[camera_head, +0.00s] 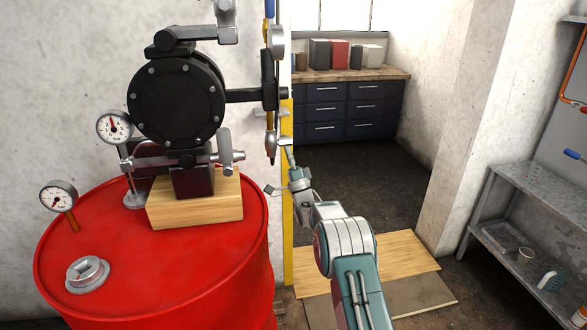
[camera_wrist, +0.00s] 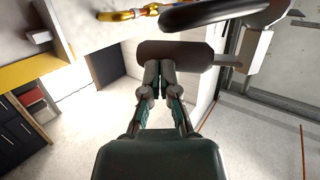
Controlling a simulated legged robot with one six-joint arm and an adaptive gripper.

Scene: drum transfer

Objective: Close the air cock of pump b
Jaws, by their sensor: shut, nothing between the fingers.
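A black round pump (camera_head: 176,100) stands on a wooden block on the red drum in the head view; no label tells whether it is pump b. A vertical air line (camera_head: 270,110) with brass fittings hangs at its right, with a blue part (camera_head: 269,8) at the top edge. I cannot tell which part is the air cock. My gripper (camera_head: 288,150) is just right of the line's lower end, pointing up. A brass fitting (camera_wrist: 130,14) lies beyond.
The red drum (camera_head: 100,255) carries a gauge (camera_head: 58,197) and a cap (camera_head: 87,273). A yellow post (camera_head: 287,230) stands behind the line. A grey metal shelf (camera_head: 530,190) is at the right, and dark drawers (camera_head: 345,110) are at the back. The floor between is mostly clear.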

